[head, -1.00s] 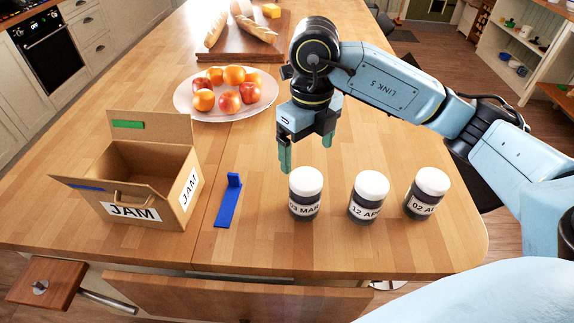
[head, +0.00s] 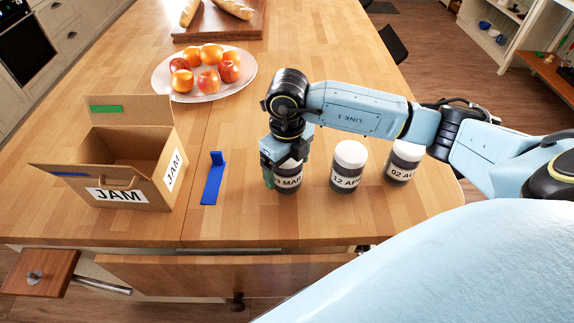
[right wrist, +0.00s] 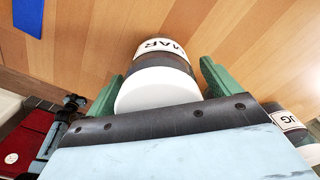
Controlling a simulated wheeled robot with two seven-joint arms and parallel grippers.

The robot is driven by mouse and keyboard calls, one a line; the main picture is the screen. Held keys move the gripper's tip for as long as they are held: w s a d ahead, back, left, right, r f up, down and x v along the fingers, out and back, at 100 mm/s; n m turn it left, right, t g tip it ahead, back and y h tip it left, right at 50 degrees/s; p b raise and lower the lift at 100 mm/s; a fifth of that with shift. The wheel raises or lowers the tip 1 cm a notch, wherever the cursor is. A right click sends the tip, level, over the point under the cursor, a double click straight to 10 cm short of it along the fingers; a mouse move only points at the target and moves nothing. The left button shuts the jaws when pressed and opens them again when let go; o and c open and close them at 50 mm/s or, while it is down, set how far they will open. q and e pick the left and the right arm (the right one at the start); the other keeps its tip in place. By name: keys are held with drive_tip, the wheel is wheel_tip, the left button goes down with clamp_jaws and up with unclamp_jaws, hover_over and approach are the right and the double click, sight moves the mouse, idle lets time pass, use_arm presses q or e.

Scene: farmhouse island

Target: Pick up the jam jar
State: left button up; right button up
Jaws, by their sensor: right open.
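Three dark jam jars with white lids stand in a row on the wooden island top. The left jar, labelled "03 MAR" (head: 288,182), is partly hidden by my right gripper (head: 282,176). The middle jar (head: 347,167) reads "12 A…" and the right jar (head: 403,162) reads "02 A…". My right gripper is open and lowered around the left jar. In the right wrist view, the white lid (right wrist: 158,90) of that jar sits between the two green fingers, with a finger on each side. I cannot tell whether the fingers touch it.
An open cardboard box labelled "JAM" (head: 118,195) stands at the left. A blue L-shaped piece (head: 212,180) lies between it and the jars. A plate of fruit (head: 160,82) and a bread board (head: 250,28) are farther back. A drawer front (head: 200,275) juts out below the near edge.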

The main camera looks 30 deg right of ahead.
drive_tip(key=shift+f, duration=0.15)
drive_tip(key=c, duration=1.3)
wheel_tip(320, 180, up, 10)
drive_tip(key=shift+r, duration=0.1)
drive_tip(key=shift+c, duration=0.2)
